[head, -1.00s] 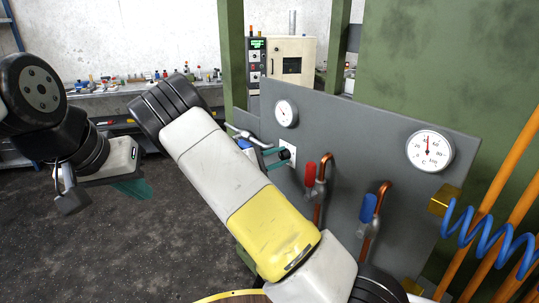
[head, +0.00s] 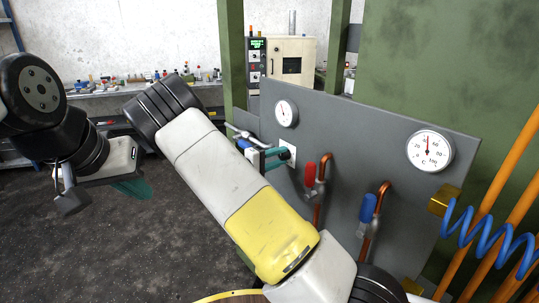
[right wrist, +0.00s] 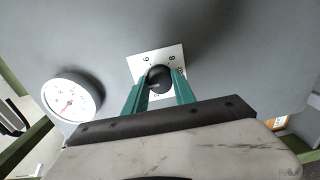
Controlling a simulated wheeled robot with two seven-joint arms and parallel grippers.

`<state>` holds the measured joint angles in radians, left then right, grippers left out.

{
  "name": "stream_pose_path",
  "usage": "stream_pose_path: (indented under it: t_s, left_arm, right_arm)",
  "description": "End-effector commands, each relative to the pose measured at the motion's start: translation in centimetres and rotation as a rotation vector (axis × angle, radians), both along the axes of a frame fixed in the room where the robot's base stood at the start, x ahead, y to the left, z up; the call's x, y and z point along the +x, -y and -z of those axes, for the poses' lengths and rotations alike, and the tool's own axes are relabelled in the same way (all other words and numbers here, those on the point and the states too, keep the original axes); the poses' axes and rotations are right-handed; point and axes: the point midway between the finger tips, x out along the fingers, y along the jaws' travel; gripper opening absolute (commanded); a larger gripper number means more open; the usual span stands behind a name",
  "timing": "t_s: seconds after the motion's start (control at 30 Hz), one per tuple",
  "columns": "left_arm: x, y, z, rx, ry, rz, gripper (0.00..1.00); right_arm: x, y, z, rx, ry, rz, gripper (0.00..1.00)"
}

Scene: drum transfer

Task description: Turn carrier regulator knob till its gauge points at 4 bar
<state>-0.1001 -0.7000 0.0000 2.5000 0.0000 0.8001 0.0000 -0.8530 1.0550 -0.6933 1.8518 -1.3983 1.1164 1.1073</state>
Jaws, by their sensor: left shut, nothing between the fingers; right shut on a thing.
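The black regulator knob (head: 285,155) sits on a white numbered plate (head: 291,146) on the grey panel. My right gripper (head: 277,159) is shut on the knob, with its teal fingers on either side. The right wrist view shows the knob (right wrist: 160,79) between the fingertips (right wrist: 158,84), with 6 and 8 readable on the plate. The carrier gauge (head: 286,113) is just above the knob. Its needle points up and left in the head view, but its numbers are too small to read. My left gripper (head: 133,189) is shut and empty, away from the panel at the left.
A larger temperature gauge (head: 430,150) is on the panel's right. A red-handled valve (head: 310,174) and a blue-handled valve (head: 369,207) stand on copper pipes right of the knob. A blue coiled hose (head: 490,238) hangs at the right. A cluttered bench (head: 95,98) stands behind.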

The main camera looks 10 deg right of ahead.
Motion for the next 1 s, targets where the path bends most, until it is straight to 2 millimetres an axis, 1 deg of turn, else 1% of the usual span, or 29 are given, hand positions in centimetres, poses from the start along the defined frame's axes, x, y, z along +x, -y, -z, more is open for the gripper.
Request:
stream_pose_path:
  t_s: [0.3,0.33,0.43,0.8,1.0]
  left_arm:
    - [0.00,0.00,0.00,0.000,0.000,0.000,0.00]
    - [0.00,0.00,0.00,0.000,0.000,0.000,0.00]
    - [0.00,0.00,0.00,0.000,0.000,0.000,0.00]
    - [0.00,0.00,0.00,0.000,0.000,0.000,0.00]
    - [0.00,0.00,0.00,0.000,0.000,0.000,0.00]
  right_arm:
    - [-0.01,-0.09,0.12,0.002,-0.002,-0.002,0.00]
    - [-0.01,-0.09,0.12,0.002,-0.002,-0.002,0.33]
    - [-0.01,-0.08,0.10,0.001,-0.002,-0.002,0.53]
    - [0.02,-0.09,0.04,0.001,0.000,0.000,0.53]
    - [0.22,-0.83,-0.02,0.000,-0.001,0.002,0.53]
